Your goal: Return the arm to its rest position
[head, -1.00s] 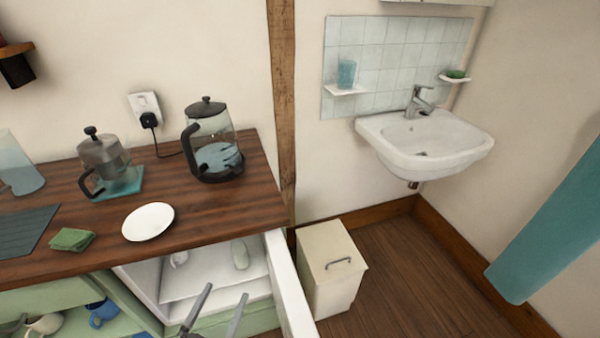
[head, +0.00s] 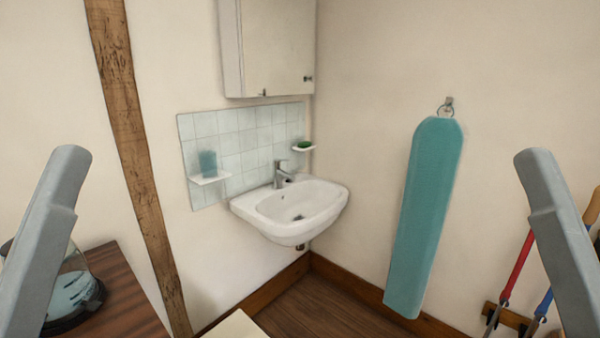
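A wooden worktop (head: 122,290) with a glass kettle (head: 72,296) is at lower left, partly behind my arm link. A white basin (head: 290,210) is on the wall, below a cabinet (head: 270,50). A teal ironing board (head: 424,215) hangs right; long-handled tools (head: 517,268) stand beyond.

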